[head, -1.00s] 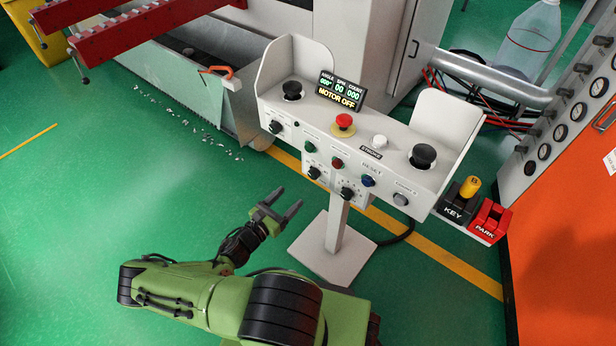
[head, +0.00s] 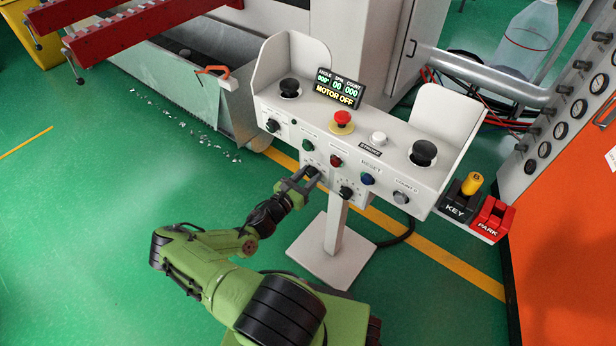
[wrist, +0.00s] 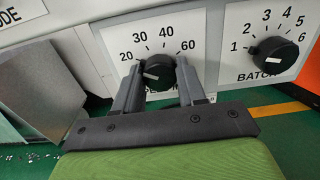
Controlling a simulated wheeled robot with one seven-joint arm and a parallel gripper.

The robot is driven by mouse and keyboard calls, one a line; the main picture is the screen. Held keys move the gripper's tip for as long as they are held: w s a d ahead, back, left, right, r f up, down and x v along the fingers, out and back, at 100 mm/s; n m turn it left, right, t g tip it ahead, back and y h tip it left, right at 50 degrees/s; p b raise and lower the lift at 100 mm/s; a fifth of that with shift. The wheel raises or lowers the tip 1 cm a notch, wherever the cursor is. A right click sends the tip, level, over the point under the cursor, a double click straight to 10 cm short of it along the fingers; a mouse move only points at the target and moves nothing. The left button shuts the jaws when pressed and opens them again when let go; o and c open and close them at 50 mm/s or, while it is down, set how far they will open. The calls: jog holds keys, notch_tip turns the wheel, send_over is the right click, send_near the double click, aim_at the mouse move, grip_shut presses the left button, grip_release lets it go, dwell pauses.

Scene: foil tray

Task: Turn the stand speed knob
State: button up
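The stand speed knob (wrist: 158,72) is a black round knob on a white plate marked 20, 30, 40 and 60. A pale mark shows on its lower left. It also shows in the head view (head: 312,172) on the lower panel of the white control stand (head: 330,258). My gripper (head: 304,180) is at this knob. Whether the fingertips reach past the knob's face I cannot tell.
The BATCH knob (wrist: 273,58) is close on the right. Green, red and blue buttons and a red mushroom button (head: 343,118) are above. The display (head: 340,90) reads MOTOR OFF. KEY (head: 456,207) and PARK (head: 490,220) holders are at right.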

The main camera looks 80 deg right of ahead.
jog(key=c, duration=0.5)
jog(key=shift+o, duration=0.2)
jog(key=shift+m, duration=0.4)
jog(key=m, duration=0.3)
jog(key=shift+m, duration=2)
jog(key=o, duration=1.1)
jog(key=shift+c, duration=0.2)
jog(key=p+v, duration=0.3)
jog(key=v, duration=1.3)
